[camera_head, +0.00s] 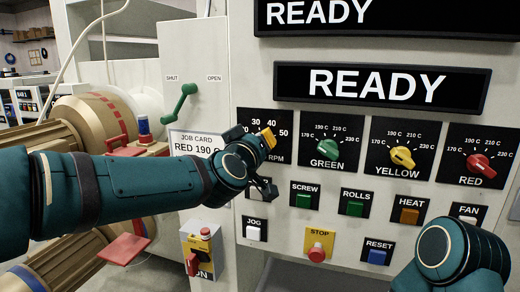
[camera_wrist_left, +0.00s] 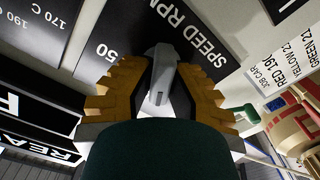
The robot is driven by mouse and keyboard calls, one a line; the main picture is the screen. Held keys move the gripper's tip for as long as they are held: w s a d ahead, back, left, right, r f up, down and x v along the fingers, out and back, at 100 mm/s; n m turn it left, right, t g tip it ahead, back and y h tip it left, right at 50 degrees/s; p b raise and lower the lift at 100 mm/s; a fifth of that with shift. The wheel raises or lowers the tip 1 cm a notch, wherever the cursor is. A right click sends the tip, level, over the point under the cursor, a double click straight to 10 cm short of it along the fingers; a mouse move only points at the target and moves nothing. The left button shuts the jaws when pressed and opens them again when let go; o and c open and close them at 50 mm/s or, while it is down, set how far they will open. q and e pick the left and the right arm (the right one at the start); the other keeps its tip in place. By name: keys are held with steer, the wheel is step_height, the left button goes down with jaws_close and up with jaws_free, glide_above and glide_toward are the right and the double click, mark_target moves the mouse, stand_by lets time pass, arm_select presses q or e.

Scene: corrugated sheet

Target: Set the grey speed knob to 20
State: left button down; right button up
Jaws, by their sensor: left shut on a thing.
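The grey speed knob (camera_wrist_left: 162,72) sits between the two yellow-padded fingers of my left gripper (camera_wrist_left: 160,92) in the left wrist view. The gripper is shut on it. In the head view my left gripper (camera_head: 265,162) covers the knob and part of the black speed dial plate (camera_head: 281,121). The wrist view shows the plate with 50 and SPEED RPM. I cannot tell which number the knob points to. My right gripper is out of view; only a right arm link shows.
Green (camera_head: 328,148), yellow (camera_head: 402,156) and red (camera_head: 480,163) temperature knobs are right of the speed dial. Below are several buttons, including a red stop button (camera_head: 317,254). A green lever (camera_head: 182,101) and a job card (camera_head: 197,144) are left. Both upper displays read READY.

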arm_select(q)
steer(key=n+b, duration=0.2)
steer(key=n, duration=0.3)
steer(key=shift+a+n+b, duration=0.15)
steer(key=shift+n+b, duration=0.15)
steer(key=shift+b, duration=0.05)
stand_by(0.5)
steer(key=c, duration=0.9)
jaws_free()
steer(key=shift+w, duration=0.1)
steer(key=shift+c, duration=0.2)
steer(key=v, duration=1.2)
